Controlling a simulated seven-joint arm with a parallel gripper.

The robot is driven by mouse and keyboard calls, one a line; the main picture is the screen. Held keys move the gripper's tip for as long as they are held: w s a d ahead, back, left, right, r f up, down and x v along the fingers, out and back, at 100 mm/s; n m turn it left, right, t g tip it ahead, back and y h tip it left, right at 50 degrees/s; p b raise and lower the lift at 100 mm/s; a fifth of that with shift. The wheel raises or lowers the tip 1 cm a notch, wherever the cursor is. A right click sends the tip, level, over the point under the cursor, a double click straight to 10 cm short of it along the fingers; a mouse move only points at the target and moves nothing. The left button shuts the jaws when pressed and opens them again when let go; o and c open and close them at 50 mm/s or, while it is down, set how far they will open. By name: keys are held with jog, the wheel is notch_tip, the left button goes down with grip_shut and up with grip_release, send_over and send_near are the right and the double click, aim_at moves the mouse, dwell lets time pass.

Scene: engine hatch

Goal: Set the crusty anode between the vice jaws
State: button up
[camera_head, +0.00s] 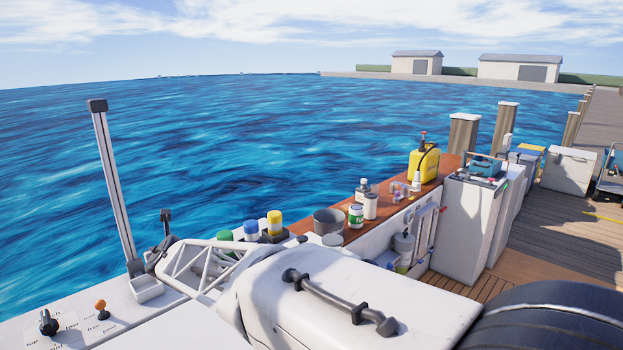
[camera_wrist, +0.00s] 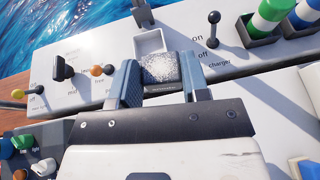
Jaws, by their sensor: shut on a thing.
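My gripper (camera_wrist: 160,82) shows in the wrist view, with its two blue-grey fingers shut on the crusty anode (camera_wrist: 161,67). The anode is a grey block with a white, speckled crust on its face. It sits between the fingers, in front of a white open tray (camera_wrist: 149,41), seen over a pale panel. Whether it touches the tray or panel cannot be told. In the head view the same tray (camera_head: 147,291) stands by the foot of a tall post. I cannot make out the anode there. I cannot pick out the vice jaws in either view.
Knobs stand on the panel, including a black one (camera_wrist: 62,69) and an orange one (camera_wrist: 97,70). A black-knobbed lever (camera_wrist: 213,30) stands right of the tray. Bottles, a grey pot (camera_head: 328,221) and a yellow can (camera_head: 424,163) line the ledge.

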jog(key=shift+a+r, duration=0.15)
jog(key=shift+a, duration=0.1)
dwell(0.4)
jog(key=w+d+m+t+h, duration=0.1)
jog(key=w+d, duration=0.4)
jog(key=d, duration=0.4)
jog(key=w+d+m+h, duration=0.1)
jog(key=w+d+h, duration=0.1)
jog(key=w+d, duration=0.5)
jog(key=w+d+m+t+h, duration=0.15)
jog(key=w+d, duration=0.25)
jog(key=d, duration=0.7)
jog(key=w+d+m+h, duration=0.2)
jog(key=d, duration=1.2)
jog(key=w+d+m+h, duration=0.2)
jog(key=d, duration=1.3)
jog(key=shift+w+d, duration=0.15)
jog(key=shift+w, duration=0.05)
jog(key=shift+s+a, duration=0.1)
jog(key=shift+a, duration=0.1)
